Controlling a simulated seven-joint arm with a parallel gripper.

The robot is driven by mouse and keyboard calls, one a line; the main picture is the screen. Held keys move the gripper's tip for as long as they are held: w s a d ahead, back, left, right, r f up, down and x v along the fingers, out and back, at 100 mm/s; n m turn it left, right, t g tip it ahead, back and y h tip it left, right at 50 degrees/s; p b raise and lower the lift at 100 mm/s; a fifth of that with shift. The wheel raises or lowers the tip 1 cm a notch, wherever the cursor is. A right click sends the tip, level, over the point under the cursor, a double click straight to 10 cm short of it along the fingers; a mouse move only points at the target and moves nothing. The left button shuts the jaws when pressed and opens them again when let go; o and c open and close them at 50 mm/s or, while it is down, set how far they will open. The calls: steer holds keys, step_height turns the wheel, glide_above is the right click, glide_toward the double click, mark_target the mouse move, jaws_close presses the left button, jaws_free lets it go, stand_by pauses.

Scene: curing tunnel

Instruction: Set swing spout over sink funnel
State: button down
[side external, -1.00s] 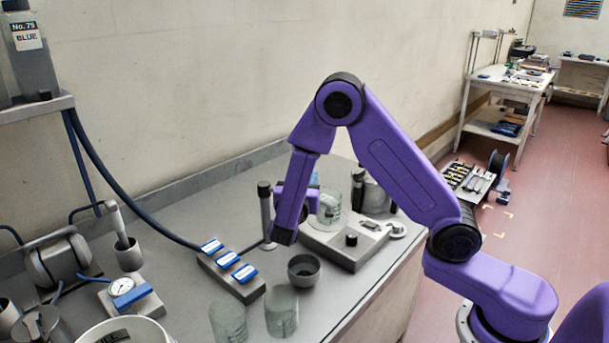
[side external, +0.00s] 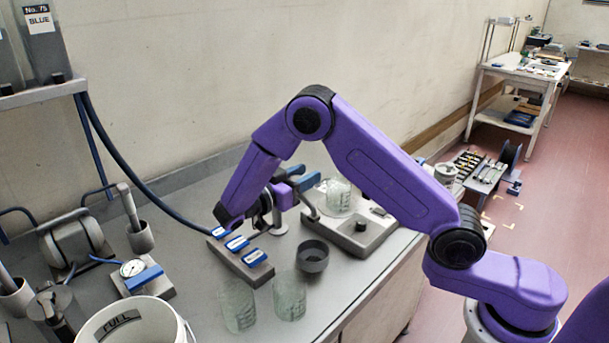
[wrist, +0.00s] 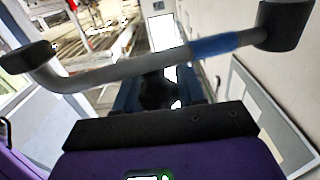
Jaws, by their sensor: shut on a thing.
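The swing spout (side external: 277,216) stands on its post on the grey bench, partly hidden behind my wrist. In the wrist view the spout is a bent grey tube (wrist: 105,76) with a blue sleeve and black ends, crossing in front of my fingers. My gripper (side external: 303,178) is shut on the spout tube; its blue fingers also show in the wrist view (wrist: 160,82). The sink funnel (side external: 312,256), a dark round cup, sits lower right of the post, apart from my gripper. The spout outlet's exact position over the bench is hard to tell.
A grey block with blue-white tags (side external: 240,256) lies left of the funnel. Two glass beakers (side external: 238,305) (side external: 289,297) stand in front. A grey scale (side external: 352,240) with a beaker (side external: 338,196) is behind right. A white bucket (side external: 135,325) fills the front left.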

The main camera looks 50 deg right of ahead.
steer(key=shift+a, duration=0.1)
steer(key=c, duration=0.8)
jaws_free()
steer(key=shift+o, duration=0.2)
steer(key=a, duration=1.2)
steer(key=shift+w, duration=0.15)
